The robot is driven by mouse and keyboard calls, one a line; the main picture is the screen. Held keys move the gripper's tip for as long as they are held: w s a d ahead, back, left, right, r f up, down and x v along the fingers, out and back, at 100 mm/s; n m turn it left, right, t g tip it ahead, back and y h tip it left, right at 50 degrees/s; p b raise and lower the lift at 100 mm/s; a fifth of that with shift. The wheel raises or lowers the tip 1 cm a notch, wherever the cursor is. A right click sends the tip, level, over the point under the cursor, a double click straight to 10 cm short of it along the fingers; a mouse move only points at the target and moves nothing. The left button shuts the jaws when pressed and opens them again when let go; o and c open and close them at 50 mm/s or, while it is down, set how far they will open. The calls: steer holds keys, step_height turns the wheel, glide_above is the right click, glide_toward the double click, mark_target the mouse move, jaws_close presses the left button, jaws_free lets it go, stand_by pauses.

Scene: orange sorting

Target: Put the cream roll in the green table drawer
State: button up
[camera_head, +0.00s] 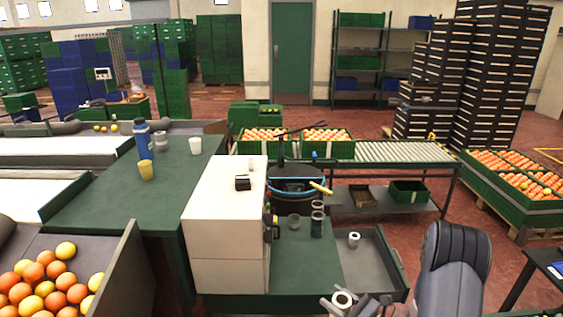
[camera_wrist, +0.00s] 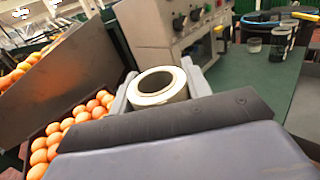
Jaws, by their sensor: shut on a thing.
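The cream roll (camera_wrist: 168,97) is a short, wide ring with a dark hole. It stands between the two grey fingers of my gripper (camera_wrist: 158,88), which is shut on it. In the head view, my gripper (camera_head: 345,303) and the held cream roll (camera_head: 343,309) are at the bottom, in front of the green table (camera_head: 298,265). The green table drawer (camera_head: 372,264) is pulled open at the table's right side, beyond my gripper. Another pale roll (camera_head: 354,240) lies inside it. The held roll is apart from the drawer floor, as far as I can tell.
A cream machine (camera_head: 225,225) stands on the table, left of the drawer. Dark jars (camera_head: 317,222) and a glass (camera_head: 294,222) stand near it. A bin of oranges (camera_head: 45,280) is at lower left.

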steer(key=shift+m+t+h, duration=0.9)
steer(key=shift+h, duration=0.2)
steer(key=shift+s+d+f+m+t+h, duration=0.1)
steer(key=shift+m+t+h, duration=0.15)
steer(key=shift+m+h, duration=0.2)
steer(key=shift+s+d+f+m+t+h, duration=0.1)
steer(key=shift+m+t+h, duration=0.2)
steer(key=shift+h, duration=0.25)
steer(key=shift+w+r+h, duration=0.1)
steer(key=shift+r+h, duration=0.15)
steer(key=shift+h, duration=0.05)
step_height(320, 180, up, 10)
steer(key=w+m+t+h, duration=0.1)
steer(key=w+m+h, duration=0.1)
steer(key=h, duration=0.1)
steer(key=shift+r, duration=0.25)
steer(key=shift+d+m+t, duration=0.1)
steer(key=shift+m+t, duration=0.15)
